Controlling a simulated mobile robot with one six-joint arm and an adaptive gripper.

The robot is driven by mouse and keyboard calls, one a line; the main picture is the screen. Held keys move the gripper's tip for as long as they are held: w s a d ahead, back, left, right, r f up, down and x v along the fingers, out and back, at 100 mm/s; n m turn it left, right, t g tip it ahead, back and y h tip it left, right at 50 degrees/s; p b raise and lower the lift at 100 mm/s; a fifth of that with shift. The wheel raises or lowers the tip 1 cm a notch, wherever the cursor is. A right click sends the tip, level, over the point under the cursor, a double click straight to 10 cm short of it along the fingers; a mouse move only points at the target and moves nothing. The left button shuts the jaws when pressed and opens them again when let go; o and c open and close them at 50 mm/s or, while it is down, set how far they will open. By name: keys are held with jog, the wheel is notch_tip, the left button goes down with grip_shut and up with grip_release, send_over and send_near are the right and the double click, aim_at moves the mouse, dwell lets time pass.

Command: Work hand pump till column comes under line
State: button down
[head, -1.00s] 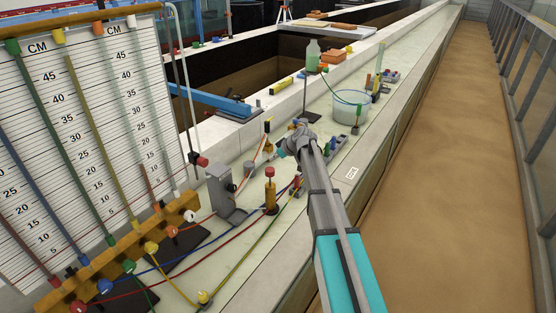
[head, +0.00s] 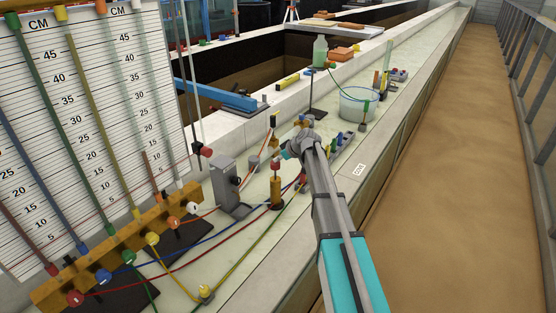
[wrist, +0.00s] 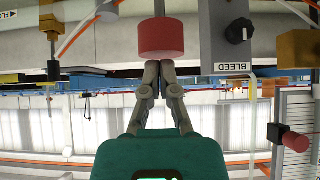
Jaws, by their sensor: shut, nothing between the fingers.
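The hand pump (head: 277,190) is a brass-coloured cylinder with a red knob on top, on the bench. In the wrist view its red knob (wrist: 165,38) sits on a grey rod. My gripper (wrist: 158,68) is shut and empty, its fingertips together right at the knob's end face; I cannot tell whether they touch. In the head view my gripper (head: 284,153) is beside the knob, partly hidden by my wrist. The white CM scale board (head: 85,110) carries several coloured columns and a thin red line low across it. A short orange-red column (head: 153,175) stands near the low marks.
A grey box (head: 228,188) stands left of the pump; its label (wrist: 236,67) reads BLEED in the wrist view. Coloured hoses cross the bench to a wooden manifold (head: 120,245). A clear bucket (head: 358,105) stands farther back. The aisle (head: 450,190) is free.

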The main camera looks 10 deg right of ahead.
aim_at(278, 168)
jog(key=shift+f, duration=0.1)
notch_tip(278, 168, down, 5)
jog(key=b, duration=0.5)
jog(key=shift+r, duration=0.25)
dwell(0.5)
notch_tip(278, 168, up, 4)
jog(key=p, duration=0.4)
jog(key=shift+r+p, duration=0.2)
jog(key=shift+p, duration=0.15)
jog(key=p+v, duration=0.6)
jog(key=v, duration=0.3)
jog(key=shift+s+d, duration=0.2)
jog(key=shift+s, duration=0.05)
jog(key=shift+s, duration=0.1)
dwell(2.0)
